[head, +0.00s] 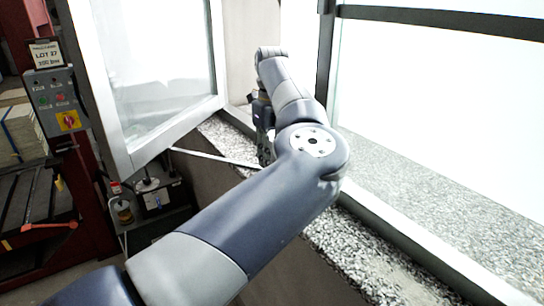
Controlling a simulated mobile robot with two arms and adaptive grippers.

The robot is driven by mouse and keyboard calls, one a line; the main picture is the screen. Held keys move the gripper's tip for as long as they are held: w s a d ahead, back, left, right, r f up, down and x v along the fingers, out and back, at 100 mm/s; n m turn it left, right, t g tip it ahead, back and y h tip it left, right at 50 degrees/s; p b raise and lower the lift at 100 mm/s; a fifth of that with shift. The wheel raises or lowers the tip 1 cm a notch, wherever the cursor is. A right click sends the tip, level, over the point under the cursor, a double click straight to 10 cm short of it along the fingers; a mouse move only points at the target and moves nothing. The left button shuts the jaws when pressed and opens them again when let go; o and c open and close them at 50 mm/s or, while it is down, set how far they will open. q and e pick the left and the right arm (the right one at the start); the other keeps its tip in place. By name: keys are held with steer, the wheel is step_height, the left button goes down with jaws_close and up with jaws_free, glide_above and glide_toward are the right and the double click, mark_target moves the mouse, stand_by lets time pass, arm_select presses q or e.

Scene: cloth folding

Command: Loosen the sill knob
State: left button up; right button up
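My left arm comes in from the lower left and reaches across the speckled window sill (345,243). My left gripper (265,152) points down at the sill, partly behind my own arm. Its fingers are dark and small, and their opening cannot be made out. A thin light metal bar (212,157) runs from the lower edge of the open window sash (150,75) to the sill beside the gripper. The sill knob cannot be made out; the gripper and arm cover the bar's end. My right gripper is not in view.
The white-framed sash stands open at left. A fixed pane with a dark frame (326,60) is at right. A red machine with a grey control box (54,102) stands at far left. Below the sash is small dark equipment (155,198). The sill at lower right is clear.

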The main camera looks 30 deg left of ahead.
arm_select(q)
steer(key=shift+r, duration=0.1)
steer(key=o, duration=1.1)
step_height(320, 180, up, 12)
steer(key=shift+f, duration=0.1)
stand_by(0.3)
